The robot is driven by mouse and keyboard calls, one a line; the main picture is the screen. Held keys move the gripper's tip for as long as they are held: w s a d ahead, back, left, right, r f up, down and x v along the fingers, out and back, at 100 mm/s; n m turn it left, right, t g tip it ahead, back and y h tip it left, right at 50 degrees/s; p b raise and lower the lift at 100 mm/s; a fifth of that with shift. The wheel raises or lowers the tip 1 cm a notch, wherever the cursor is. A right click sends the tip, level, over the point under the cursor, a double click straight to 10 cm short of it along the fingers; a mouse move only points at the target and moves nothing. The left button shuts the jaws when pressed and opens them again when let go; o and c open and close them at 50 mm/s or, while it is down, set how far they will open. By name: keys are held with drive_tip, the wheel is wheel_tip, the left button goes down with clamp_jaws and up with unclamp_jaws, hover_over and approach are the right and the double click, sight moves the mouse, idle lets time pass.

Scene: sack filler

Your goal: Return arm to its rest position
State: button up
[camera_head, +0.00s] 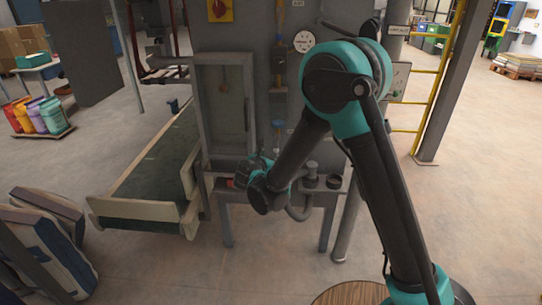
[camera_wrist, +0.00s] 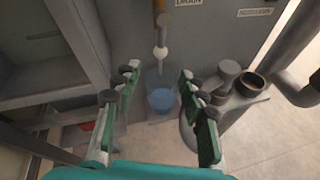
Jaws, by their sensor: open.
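My gripper (camera_wrist: 160,80) is open, its green-padded fingers spread left and right in the wrist view. A clear container with blue in it (camera_wrist: 162,99) shows between the fingers, below a white-tipped spout (camera_wrist: 161,50). I cannot tell whether the fingers touch it; a gap shows on both sides. In the head view my arm is bent down toward the grey machine (camera_head: 247,130), with its wrist low at the machine's front ledge. The fingers are mostly hidden there behind the wrist.
Dark round cups (camera_wrist: 229,70) stand on the ledge right of the container. A conveyor (camera_head: 155,165) lies left of the machine and filled sacks (camera_head: 55,245) lie at lower left. A yellow ladder (camera_head: 440,70) stands at right. Floor at the right is clear.

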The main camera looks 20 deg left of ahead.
idle(0.4)
drive_tip(key=s+d+r+m+g+h, duration=0.1)
drive_tip(key=d+m+g+h, duration=0.15)
drive_tip(key=d+m, duration=0.9)
drive_tip(key=s+d+m+g+h, duration=0.1)
drive_tip(key=d+m+g, duration=0.25)
drive_tip(key=d, duration=1.55)
drive_tip(key=s+d+f+m+g+y, duration=0.1)
drive_tip(key=s+d+f+m+g, duration=0.1)
drive_tip(key=s+d+m, duration=0.5)
drive_tip(key=s+d+f+m+g+y, duration=0.1)
drive_tip(key=s+d+f+m+y, duration=0.1)
drive_tip(key=s+d+m, duration=0.6)
drive_tip(key=s+m, duration=0.3)
drive_tip(key=s, duration=0.3)
drive_tip(key=shift+s+d+f+m+g, duration=0.15)
drive_tip(key=shift+d+f+m+g, duration=0.15)
drive_tip(key=shift+g, duration=0.1)
